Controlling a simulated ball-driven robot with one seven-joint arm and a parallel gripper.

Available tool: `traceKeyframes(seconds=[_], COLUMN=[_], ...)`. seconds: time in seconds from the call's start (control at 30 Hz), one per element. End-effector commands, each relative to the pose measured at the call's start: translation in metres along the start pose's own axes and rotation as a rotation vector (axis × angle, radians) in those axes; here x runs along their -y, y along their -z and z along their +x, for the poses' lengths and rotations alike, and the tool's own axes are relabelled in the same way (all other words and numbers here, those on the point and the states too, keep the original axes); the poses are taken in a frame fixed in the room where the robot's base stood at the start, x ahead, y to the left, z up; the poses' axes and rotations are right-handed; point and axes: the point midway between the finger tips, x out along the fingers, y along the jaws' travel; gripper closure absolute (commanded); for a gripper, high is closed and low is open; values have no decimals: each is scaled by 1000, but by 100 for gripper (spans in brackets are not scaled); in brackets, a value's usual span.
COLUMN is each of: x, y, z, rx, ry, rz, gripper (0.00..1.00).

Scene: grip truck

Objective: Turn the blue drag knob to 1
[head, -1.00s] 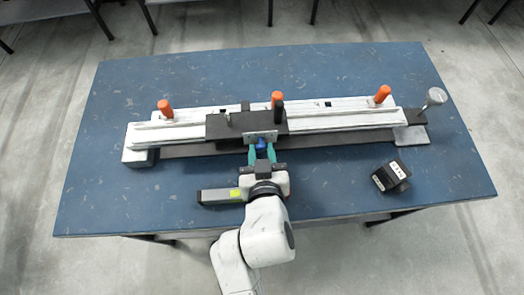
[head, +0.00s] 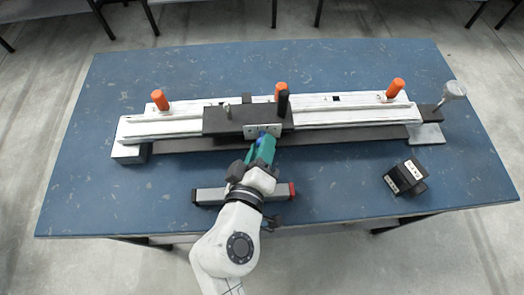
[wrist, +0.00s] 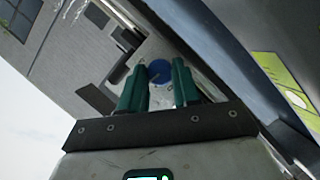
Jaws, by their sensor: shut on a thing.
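The blue drag knob (head: 262,133) sits on the front plate (head: 277,130) of the dark carriage on the long white rail. It is mostly hidden by my fingers in the head view. My gripper (head: 262,146) reaches it from the front, its teal fingers shut on the knob. In the wrist view the round blue face of the knob (wrist: 160,71) shows at the tips of the two fingers (wrist: 157,84), one on each side. A thin line crosses the knob's face. The scale numbers are too small to read.
The dark carriage (head: 225,117) sits on the white rail (head: 350,115), which has several orange handles, one of them at the left (head: 159,100). A black handle (head: 282,102) stands near the knob. A small black box (head: 405,177) lies at the right. The blue table (head: 335,190) between is clear.

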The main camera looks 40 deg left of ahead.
Motion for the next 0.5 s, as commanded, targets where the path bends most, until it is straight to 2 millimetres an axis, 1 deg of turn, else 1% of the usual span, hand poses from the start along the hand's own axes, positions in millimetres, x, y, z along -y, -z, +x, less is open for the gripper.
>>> traceKeyframes(seconds=[0.03,0.2,0.5], x=[4,5,6], y=[-2,-2,-2], z=[1,1,1], rx=[-1,0,-1], ry=[-17,-73,-146], rz=[-40,-176,-354], gripper=[99,99,99])
